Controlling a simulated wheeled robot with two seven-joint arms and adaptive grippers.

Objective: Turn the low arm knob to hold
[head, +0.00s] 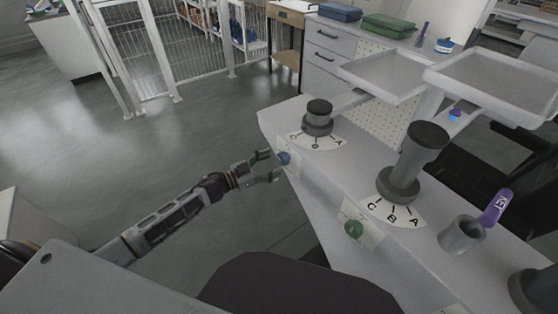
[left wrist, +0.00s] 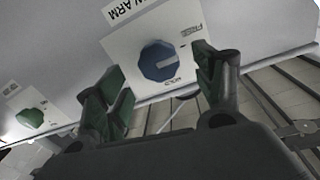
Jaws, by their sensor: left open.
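The low arm knob is a blue knob (head: 284,158) on a white plate on the side of the grey bench. In the left wrist view the blue knob (left wrist: 158,60) sits on its label plate (left wrist: 125,52), marked "ARM", "FREE" and "HOLD". Its white pointer line points right in that picture; I cannot tell exactly which mark it meets. My left gripper (head: 270,166) is open just in front of the knob. In the left wrist view the open green-padded fingers (left wrist: 163,92) are below the knob, one on each side, apparently not touching it. My right gripper is not in view.
A green knob (head: 353,229) sits on another plate of the same bench (head: 345,180). Dark columns (head: 318,117) with A-B-C dials stand on top, with white trays (head: 490,80) above. A cup (head: 461,236) holds a purple marker (head: 495,206). The floor on the left is clear.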

